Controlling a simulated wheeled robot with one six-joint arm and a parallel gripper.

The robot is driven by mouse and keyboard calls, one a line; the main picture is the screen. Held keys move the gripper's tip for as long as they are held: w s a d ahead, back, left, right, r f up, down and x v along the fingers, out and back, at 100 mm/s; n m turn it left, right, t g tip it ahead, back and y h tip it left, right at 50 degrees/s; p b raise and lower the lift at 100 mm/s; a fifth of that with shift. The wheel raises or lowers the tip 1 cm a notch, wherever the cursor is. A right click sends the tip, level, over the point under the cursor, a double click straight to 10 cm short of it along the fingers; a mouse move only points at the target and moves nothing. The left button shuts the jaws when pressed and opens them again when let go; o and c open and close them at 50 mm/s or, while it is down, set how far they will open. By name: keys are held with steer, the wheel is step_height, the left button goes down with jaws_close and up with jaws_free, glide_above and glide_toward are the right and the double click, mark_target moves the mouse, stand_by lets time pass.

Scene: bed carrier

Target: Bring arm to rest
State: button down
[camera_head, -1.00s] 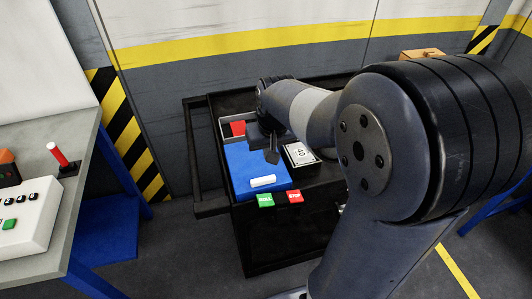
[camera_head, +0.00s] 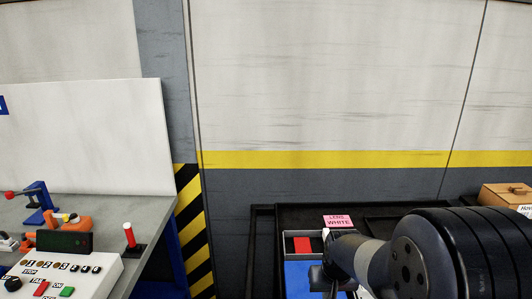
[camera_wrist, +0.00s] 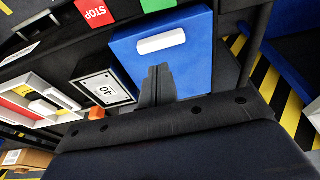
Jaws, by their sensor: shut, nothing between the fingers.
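My gripper (camera_wrist: 158,82) shows in the wrist view with its dark fingers together and nothing between them. It is over the blue panel (camera_wrist: 191,54) of the black carrier, near a white block (camera_wrist: 161,42) on that panel. In the head view my arm reaches in from the lower right, and the fingertips are hidden at the bottom edge. The blue panel also shows there (camera_head: 299,280), partly cut off.
In the head view, a bench (camera_head: 158,217) with a control box (camera_head: 92,271) stands left. A wooden box (camera_head: 506,196) is at the right.

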steer(key=x, duration=0.2)
steer(key=b+x, duration=0.1)
steer(key=x, duration=0.1)
steer(key=shift+s+f+b, duration=0.1)
steer(key=shift+f+b, duration=0.2)
steer(key=shift+f, duration=0.1)
steer(key=shift+f+b, duration=0.65)
steer(key=shift+f, duration=0.25)
steer(key=shift+r, duration=0.2)
